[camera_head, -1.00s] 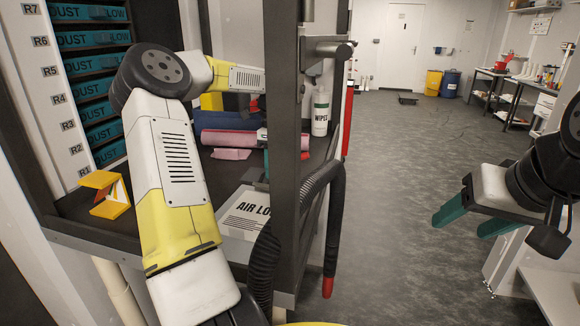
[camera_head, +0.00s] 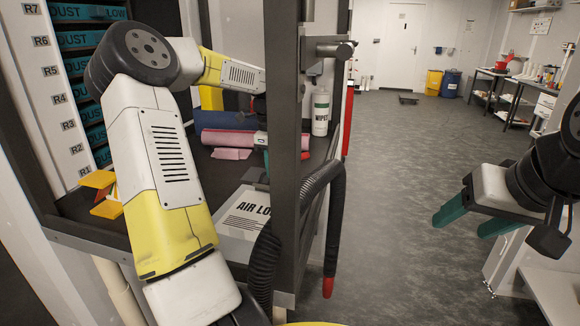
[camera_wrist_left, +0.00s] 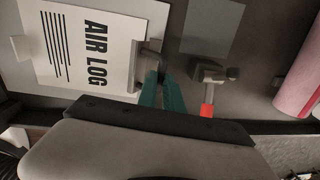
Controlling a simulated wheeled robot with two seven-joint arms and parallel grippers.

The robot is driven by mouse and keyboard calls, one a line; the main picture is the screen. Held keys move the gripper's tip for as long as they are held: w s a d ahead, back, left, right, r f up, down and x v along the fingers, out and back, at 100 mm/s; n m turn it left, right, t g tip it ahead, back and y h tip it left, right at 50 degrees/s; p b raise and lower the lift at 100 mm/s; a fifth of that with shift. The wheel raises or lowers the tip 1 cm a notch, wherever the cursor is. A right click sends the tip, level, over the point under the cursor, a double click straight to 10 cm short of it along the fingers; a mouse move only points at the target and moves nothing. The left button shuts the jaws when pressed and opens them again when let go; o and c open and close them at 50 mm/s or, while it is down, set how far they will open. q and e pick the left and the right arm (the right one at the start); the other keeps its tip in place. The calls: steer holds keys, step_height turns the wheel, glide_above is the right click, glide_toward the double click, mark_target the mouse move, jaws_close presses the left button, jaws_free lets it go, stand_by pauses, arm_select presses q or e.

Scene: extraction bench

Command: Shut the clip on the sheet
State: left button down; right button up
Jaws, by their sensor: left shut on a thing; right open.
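The white AIR LOG sheet (camera_head: 244,213) lies on the bench behind the dark post; it also shows in the left wrist view (camera_wrist_left: 72,50). The grey clip (camera_wrist_left: 147,68) is at the sheet's right edge in that view. My left gripper (camera_wrist_left: 165,90) has its teal fingers close together right beside the clip, shut on what looks like part of it; the fingers hide the contact. In the head view the post hides part of this area. My right gripper (camera_head: 464,223) is open and empty, out over the floor at the right.
A red-handled fitting (camera_wrist_left: 209,92) is just right of my left fingers. A pink roll (camera_head: 228,138), a blue roll (camera_head: 225,119) and a wipes bottle (camera_head: 320,112) stand farther back. A yellow holder (camera_head: 103,193) is at the left.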

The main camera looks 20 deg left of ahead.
arm_select(q)
steer(key=s+t, duration=0.2)
steer(key=shift+a+r+t, duration=0.15)
steer(key=shift+t, duration=0.15)
steer(key=shift+s+t, duration=0.65)
steer(key=shift+t, duration=0.45)
steer(key=shift+s+f+t, duration=0.2)
steer(key=shift+s+t, duration=0.2)
steer(key=shift+t, duration=0.25)
steer(key=shift+s+f+t, duration=0.2)
steer(key=shift+s+t, duration=0.2)
steer(key=shift+t, duration=0.25)
steer(key=shift+s+d+f+t, duration=0.15)
steer(key=shift+s+t, duration=0.1)
steer(key=shift+t, duration=0.3)
steer(key=shift+s+d+f+t, duration=0.1)
steer(key=shift+s+t, duration=0.1)
steer(key=shift+t, duration=0.35)
steer(key=shift+s+f+t, duration=0.15)
steer(key=shift+s+t, duration=0.05)
steer(key=shift+t, duration=0.2)
steer(key=shift+s+a, duration=0.1)
steer(key=c, duration=1.5)
jaws_free()
